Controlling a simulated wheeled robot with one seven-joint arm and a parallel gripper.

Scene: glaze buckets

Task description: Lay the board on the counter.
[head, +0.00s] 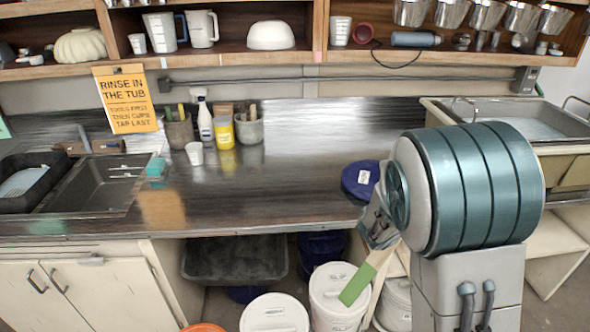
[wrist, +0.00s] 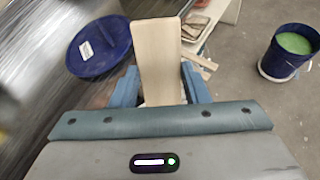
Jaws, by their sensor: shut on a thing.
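The board (head: 357,284) is a flat pale wooden strip with a green end in the head view. It hangs tilted down in front of the counter's front edge, over the white lidded buckets. My gripper (head: 378,228) is shut on its upper end. In the wrist view the bare pale face of the board (wrist: 160,55) stands between the two blue fingers. The counter (head: 290,195) is dark, shiny metal with a wide bare stretch in its middle. My arm hides part of its right side.
A round blue lid (head: 360,180) lies on the counter near my gripper. Cups, bottles and a tool crock (head: 249,128) stand at the back, left of the middle. A sink (head: 90,183) is at left. White buckets (head: 275,314) stand below. A blue bucket with green contents (wrist: 288,50) is on the floor.

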